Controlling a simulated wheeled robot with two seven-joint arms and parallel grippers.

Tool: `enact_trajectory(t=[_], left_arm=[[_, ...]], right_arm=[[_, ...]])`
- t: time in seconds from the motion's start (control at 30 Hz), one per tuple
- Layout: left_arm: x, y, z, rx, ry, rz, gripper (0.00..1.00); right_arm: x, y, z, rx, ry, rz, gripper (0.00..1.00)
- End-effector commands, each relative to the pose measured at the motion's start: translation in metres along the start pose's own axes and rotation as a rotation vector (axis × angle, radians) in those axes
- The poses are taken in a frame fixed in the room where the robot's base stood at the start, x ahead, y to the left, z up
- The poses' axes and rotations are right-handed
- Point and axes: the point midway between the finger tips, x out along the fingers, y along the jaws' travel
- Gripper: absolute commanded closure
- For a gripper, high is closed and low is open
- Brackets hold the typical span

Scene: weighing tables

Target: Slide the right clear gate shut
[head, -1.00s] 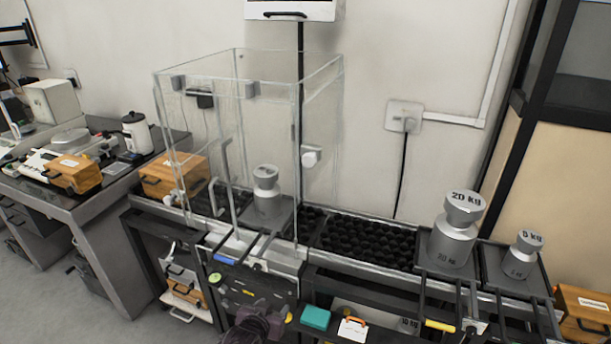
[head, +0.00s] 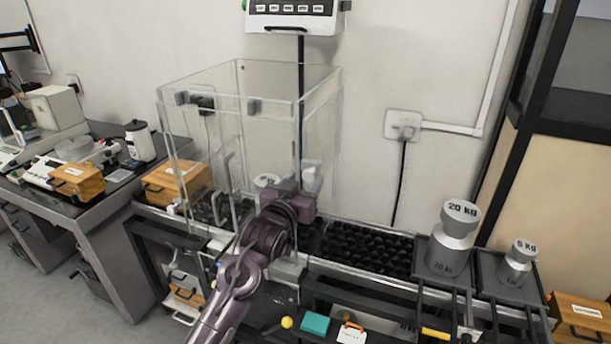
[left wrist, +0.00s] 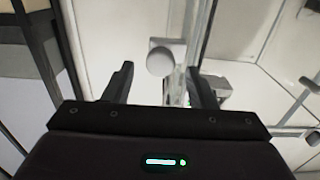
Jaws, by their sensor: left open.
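The clear weighing enclosure (head: 200,98) stands on the bench, and its right clear gate (head: 322,125) forms the right side. How far the gate stands open I cannot tell. A pale round knob (left wrist: 166,58) shows in the left wrist view, ahead of and between the fingers, apart from them. In the head view the knob (head: 313,172) is partly hidden by my gripper. My left gripper (head: 304,190) is at the enclosure's front right, level with the knob. In the wrist view the left gripper (left wrist: 160,76) is open and empty. My right gripper is not in view.
A metal weight (head: 266,180) inside the enclosure is mostly hidden by my arm. Black rollers (head: 365,246) run right of it to the 20 kg weight (head: 452,238) and 5 kg weight (head: 517,262). A wooden box (head: 178,182) stands at left. A display hangs above.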

Motion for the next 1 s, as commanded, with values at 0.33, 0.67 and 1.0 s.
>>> enact_trajectory(t=[0.33,0.67,1.0], left_arm=[[0.0156,0.0003,0.0003,0.0,0.0,0.0,0.49],[0.0152,0.0001,0.0007,0.0,-0.001,0.0,0.75],[0.0152,0.0001,0.0014,0.0,-0.001,0.0,1.0]], right_arm=[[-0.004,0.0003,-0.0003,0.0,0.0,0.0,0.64],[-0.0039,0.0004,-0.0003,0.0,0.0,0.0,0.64],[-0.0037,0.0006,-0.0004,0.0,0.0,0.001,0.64]])
